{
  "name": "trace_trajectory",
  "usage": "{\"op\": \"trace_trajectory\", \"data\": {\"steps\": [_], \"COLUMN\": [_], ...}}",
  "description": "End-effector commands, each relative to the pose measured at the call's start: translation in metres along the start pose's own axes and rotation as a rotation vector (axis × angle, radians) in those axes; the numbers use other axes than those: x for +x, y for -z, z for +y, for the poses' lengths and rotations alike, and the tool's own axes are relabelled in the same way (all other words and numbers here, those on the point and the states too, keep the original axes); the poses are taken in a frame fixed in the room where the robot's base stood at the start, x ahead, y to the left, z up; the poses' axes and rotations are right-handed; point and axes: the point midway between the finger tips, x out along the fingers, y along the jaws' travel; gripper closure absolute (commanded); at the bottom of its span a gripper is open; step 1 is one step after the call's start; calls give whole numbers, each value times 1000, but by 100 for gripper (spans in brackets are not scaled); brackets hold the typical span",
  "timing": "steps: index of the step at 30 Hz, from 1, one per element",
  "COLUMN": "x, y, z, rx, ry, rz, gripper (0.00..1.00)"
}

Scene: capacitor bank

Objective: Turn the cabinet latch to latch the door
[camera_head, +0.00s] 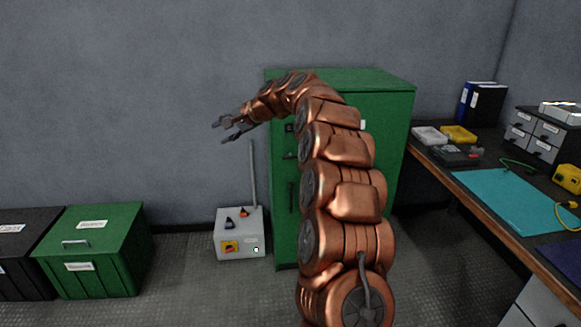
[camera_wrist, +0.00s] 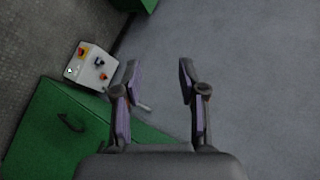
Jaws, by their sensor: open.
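The green cabinet (camera_head: 395,100) stands against the wall, and my arm covers much of its front. A dark upright handle (camera_head: 291,197) shows near the left edge of its door, with a small dark fitting (camera_head: 289,156) above it. I cannot tell for sure which fitting is the latch or how it is turned. The door looks about flush. My gripper (camera_head: 227,130) is open and empty, left of the cabinet at upper-door height, apart from it.
A grey control box (camera_head: 239,240) with knobs and an upright pipe (camera_head: 253,172) stands left of the cabinet. A green bin (camera_head: 95,250) and a dark bin (camera_head: 25,255) are further left. A workbench (camera_head: 470,195) with tools is at right. Floor between bins and cabinet is partly clear.

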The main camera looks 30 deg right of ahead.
Motion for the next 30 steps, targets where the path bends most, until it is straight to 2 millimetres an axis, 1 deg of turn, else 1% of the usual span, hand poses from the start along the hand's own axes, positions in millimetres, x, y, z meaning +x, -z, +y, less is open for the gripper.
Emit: {"op": "trace_trajectory", "data": {"steps": [1, 3, 5, 6, 8, 9, 11, 12, 14, 15, 18, 22, 24, 26, 27, 29, 30], "x": [10, 14, 17, 18, 20, 20, 20, 20, 19, 17, 14, 9, 6, 2, 2, -1, -1], "y": [24, 52, 76, 92, 115, 130, 151, 165, 185, 198, 228, 260, 276, 287, 294, 301, 306], "z": [11, 16, 21, 25, 32, 38, 46, 52, 62, 68, 85, 109, 124, 134, 143, 151, 160], "rx": [29, 64, 95, 113, 140, 156, 179, 191, 212, 221, 245, 263, 270, 271, 272, 266, 265], "ry": [25, 63, 94, 116, 146, 167, 196, 215, 243, 262, 306, 360, 386, 411, 422, 446, 457], "rz": [28, 66, 96, 118, 149, 171, 201, 223, 253, 275, 325, 387, 419, 446, 461, 484, 497], "gripper": [58, 58, 58, 58, 58, 58, 58, 58, 58, 58, 58, 58, 58, 58, 58, 58, 58]}}
